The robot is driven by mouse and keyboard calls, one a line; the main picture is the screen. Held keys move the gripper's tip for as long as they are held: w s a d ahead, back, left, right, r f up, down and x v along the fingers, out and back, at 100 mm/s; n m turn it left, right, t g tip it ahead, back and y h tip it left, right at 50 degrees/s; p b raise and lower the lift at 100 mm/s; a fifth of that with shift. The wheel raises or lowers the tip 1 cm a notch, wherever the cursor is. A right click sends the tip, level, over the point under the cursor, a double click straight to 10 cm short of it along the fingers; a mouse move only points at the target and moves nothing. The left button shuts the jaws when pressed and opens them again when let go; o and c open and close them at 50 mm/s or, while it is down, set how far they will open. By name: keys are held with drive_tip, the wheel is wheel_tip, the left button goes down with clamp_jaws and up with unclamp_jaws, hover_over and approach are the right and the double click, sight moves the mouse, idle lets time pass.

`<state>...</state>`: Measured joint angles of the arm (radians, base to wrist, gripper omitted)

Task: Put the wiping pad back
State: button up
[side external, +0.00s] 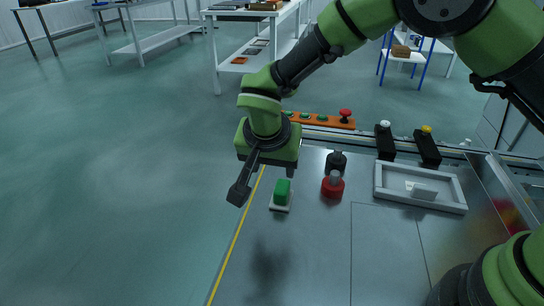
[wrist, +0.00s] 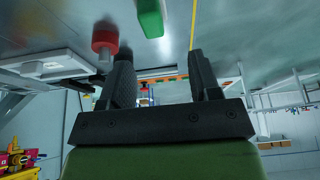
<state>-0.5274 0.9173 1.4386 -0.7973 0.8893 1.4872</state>
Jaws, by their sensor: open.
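The wiping pad, a green block on a pale flat base (side external: 282,195), sits on the grey panel near its yellow edge line. It also shows in the wrist view, where the green block (wrist: 150,18) is at the top, cut by the frame edge. My gripper (side external: 264,183) is open and empty above the panel, beside and a little above the pad, its long finger reaching down left of it. In the wrist view the two dark fingers of my gripper (wrist: 163,80) stand apart with nothing between them.
A red knob-like piece (side external: 333,186) and a black one (side external: 336,161) stand right of the pad. A pale tray (side external: 380,188) holding a small white piece lies farther right. An orange button bar (side external: 310,119) and two black switches (side external: 385,142) line the back. The front panel is clear.

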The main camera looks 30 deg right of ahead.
drive_tip(key=s+d+r+n+y, duration=0.1)
drive_tip(key=s+d+r, duration=0.25)
drive_tip(key=r, duration=0.45)
drive_tip(key=s+d+r+y, duration=0.1)
drive_tip(key=s+d+r, duration=0.25)
drive_tip(key=r, duration=0.35)
drive_tip(key=s+d+r+n+t+y, duration=0.1)
drive_tip(key=s+d+r+n+t, duration=0.1)
drive_tip(key=s, duration=0.6)
drive_tip(key=s+d+r+n+t+y, duration=0.2)
drive_tip(key=s+d+r, duration=0.1)
drive_tip(key=s, duration=0.5)
drive_tip(key=shift+r, duration=0.15)
